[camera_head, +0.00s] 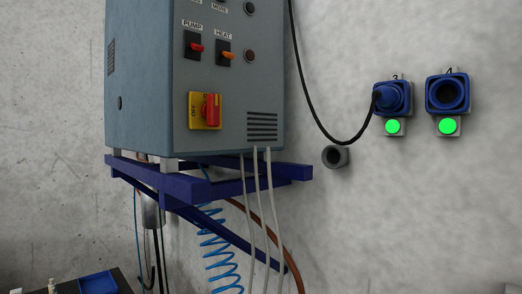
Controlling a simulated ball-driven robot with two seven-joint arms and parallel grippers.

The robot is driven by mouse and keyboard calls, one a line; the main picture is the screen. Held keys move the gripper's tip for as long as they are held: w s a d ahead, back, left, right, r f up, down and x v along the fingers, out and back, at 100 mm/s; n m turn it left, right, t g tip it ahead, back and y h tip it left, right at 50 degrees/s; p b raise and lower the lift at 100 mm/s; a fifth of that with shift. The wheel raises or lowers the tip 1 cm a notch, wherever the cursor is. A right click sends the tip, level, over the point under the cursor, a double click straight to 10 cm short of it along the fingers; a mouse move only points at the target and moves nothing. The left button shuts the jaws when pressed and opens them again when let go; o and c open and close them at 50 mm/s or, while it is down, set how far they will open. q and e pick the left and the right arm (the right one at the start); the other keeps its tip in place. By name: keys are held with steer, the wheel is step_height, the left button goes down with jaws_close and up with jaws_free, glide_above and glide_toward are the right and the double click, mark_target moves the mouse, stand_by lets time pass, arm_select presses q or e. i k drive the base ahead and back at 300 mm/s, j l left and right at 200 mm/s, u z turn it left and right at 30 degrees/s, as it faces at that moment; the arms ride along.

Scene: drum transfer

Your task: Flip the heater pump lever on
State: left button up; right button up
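A grey-blue control cabinet (150,80) is mounted on the wall left of centre. On its front, the PUMP switch (195,46) has a red lever on a black plate under a "PUMP" label. Beside it on the right is the HEAT switch (227,54) with an orange lever. Below them is a red rotary switch (207,110) on a yellow plate; "OFF" reads on its left side. Whether the pump lever is on or off I cannot tell. Neither of my grippers shows in the head view.
A blue bracket (180,186) carries the cabinet, with grey cables and a blue coiled hose (217,245) below. Sockets 3 (401,92) and 4 (447,94) are on the right wall, each above a green light. A black cable hangs to socket 3. A blue tray (98,283) lies bottom left.

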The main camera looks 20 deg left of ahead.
mark_target(195, 47)
steer(key=u, duration=1.3)
